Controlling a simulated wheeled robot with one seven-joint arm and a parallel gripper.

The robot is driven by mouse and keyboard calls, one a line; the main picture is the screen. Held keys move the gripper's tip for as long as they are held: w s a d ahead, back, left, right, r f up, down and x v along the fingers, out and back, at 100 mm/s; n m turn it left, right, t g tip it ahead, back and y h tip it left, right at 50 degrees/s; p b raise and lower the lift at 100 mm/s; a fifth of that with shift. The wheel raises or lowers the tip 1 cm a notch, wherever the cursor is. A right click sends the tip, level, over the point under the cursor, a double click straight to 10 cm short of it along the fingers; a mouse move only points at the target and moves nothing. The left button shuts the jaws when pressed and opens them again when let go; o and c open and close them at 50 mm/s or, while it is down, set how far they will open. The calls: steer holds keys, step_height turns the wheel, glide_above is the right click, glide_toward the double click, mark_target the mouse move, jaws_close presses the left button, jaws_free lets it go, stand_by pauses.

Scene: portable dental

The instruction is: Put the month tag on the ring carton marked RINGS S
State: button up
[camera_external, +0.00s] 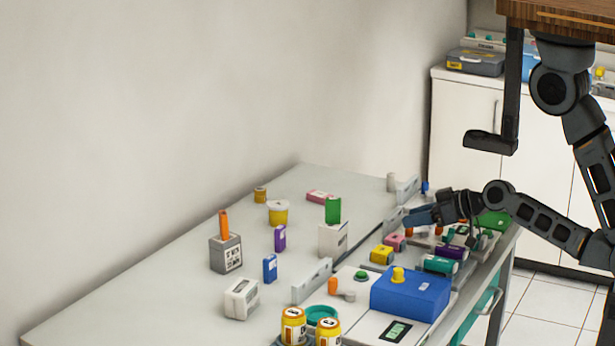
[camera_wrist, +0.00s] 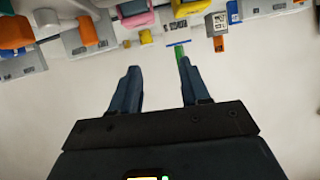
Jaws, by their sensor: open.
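My gripper (camera_external: 420,216) is open and empty above the right part of the table; its two dark fingers (camera_wrist: 157,68) are spread in the wrist view. A white carton (camera_external: 333,240) has a green upright piece (camera_external: 333,210) at its top. A grey box (camera_external: 226,255) with a printed label has an orange upright piece (camera_external: 223,223) on it. Another pale carton (camera_external: 241,298) stands near the front. The lettering is too small to read, so I cannot tell which carton is marked RINGS S or which piece is the month tag. A green strip (camera_wrist: 180,55) shows beyond the right finger.
A blue box (camera_external: 410,293) with a yellow knob stands at the front right, beside yellow cans (camera_external: 293,325). Small purple (camera_external: 280,237) and blue (camera_external: 270,268) blocks stand mid-table. Grey dividers (camera_external: 312,280) rise nearby. The table's left side (camera_external: 130,305) is clear.

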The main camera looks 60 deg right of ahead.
steer(key=shift+m+h, duration=0.6)
steer(key=shift+h, duration=0.3)
steer(key=s, duration=0.3)
steer(key=s+f, duration=0.1)
steer(key=s, duration=0.5)
steer(key=shift+s+d+f, duration=0.2)
steer(key=shift+s+d, duration=0.05)
steer(key=s+a+r+t, duration=0.1)
steer(key=s+r, duration=0.2)
steer(key=s, duration=0.7)
steer(key=shift+r+n, duration=0.3)
steer(key=shift+r, duration=0.1)
